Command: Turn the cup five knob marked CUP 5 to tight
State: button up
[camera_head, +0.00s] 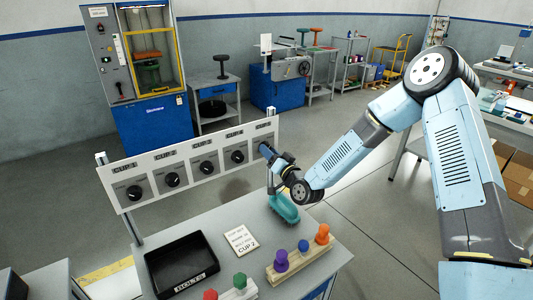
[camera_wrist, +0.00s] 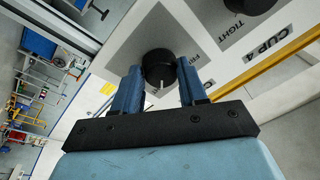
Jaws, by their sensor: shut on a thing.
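A white panel (camera_head: 150,170) carries a row of black knobs. My gripper (camera_head: 266,150) is at the panel's right end and hides the rightmost knob there. In the wrist view, that black knob (camera_wrist: 160,66) sits between the two blue fingers of my gripper (camera_wrist: 158,78), which are shut on it. A short white pointer line shows on the knob's face, pointing down in the picture. Words on the plate beside it include TIGHT, and a CUP 4 label (camera_wrist: 268,62) lies near the neighbouring knob (camera_wrist: 250,4). The gripped knob's own label is not readable.
A blue test machine (camera_head: 155,125) stands behind the panel.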

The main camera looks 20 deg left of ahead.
jog(key=o, duration=0.8)
jog(key=shift+w+d+f, duration=0.1)
jog(key=shift+w+d, duration=0.05)
jog(key=shift+d, duration=0.05)
jog(key=shift+o, duration=1.3)
jog(key=shift+a, duration=0.1)
jog(key=v, duration=1.4)
